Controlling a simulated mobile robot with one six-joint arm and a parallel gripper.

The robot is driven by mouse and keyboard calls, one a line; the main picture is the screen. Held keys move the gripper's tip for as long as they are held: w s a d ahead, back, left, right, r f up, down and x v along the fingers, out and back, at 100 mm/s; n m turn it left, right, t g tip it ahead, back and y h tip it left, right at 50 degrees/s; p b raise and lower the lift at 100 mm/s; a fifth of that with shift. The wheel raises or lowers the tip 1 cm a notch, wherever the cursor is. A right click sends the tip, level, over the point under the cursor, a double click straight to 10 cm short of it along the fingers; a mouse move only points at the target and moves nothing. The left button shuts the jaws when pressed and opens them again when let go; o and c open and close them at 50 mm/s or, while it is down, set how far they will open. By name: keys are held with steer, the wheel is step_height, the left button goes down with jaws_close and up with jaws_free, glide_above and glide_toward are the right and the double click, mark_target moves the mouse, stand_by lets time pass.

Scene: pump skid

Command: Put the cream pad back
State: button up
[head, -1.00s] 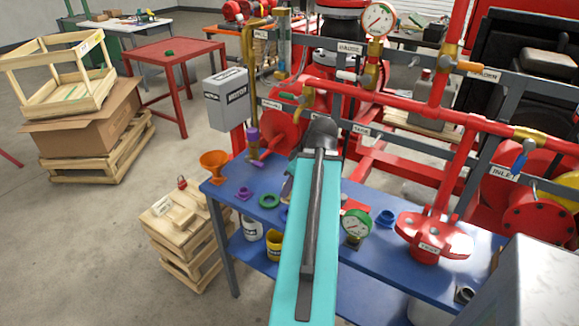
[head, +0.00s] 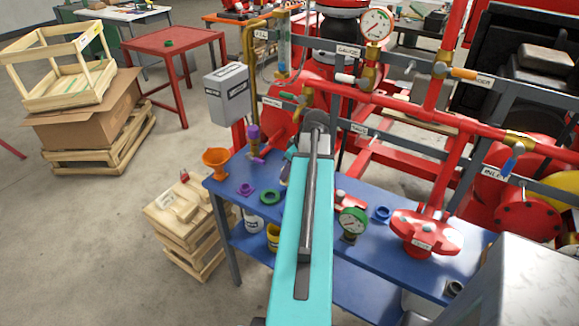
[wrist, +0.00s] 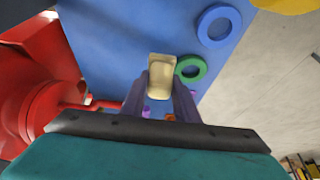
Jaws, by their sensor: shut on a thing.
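The cream pad (wrist: 160,77) is a small pale block between the two dark fingers of my gripper (wrist: 160,95) in the wrist view. My gripper is shut on it and holds it over the blue bench (wrist: 110,45); the gap below it cannot be judged. In the head view my turquoise arm hides the pad and most of the gripper. The blue bench also shows there (head: 385,245).
A green ring (wrist: 190,69) appears beside the pad, with a blue ring (wrist: 219,25) farther off. On the bench are an orange funnel (head: 215,161), a purple piece (head: 246,189), a green gauge (head: 352,221) and a red flange (head: 424,235). Red pipework (head: 400,105) stands behind.

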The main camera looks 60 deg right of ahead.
steer(key=shift+w+d+f+p, duration=0.1)
steer(key=shift+w+d+p, duration=0.15)
steer(key=shift+w+d, duration=0.3)
steer(key=shift+w+d+f+p, duration=0.1)
steer(key=shift+w+d+p, duration=0.2)
steer(key=shift+d, duration=0.45)
steer(key=shift+w+d+p, duration=0.15)
steer(key=shift+w+d, duration=0.35)
steer(key=shift+d, duration=0.15)
steer(key=shift+f+p, duration=0.9)
steer(key=shift+f, duration=0.85)
steer(key=shift+f, duration=0.2)
steer(key=o, duration=1)
steer(key=shift+r, duration=0.3)
steer(key=b+v, duration=0.4)
steer(key=v, duration=0.7)
steer(key=shift+s+r, duration=0.15)
steer(key=shift+r, duration=0.25)
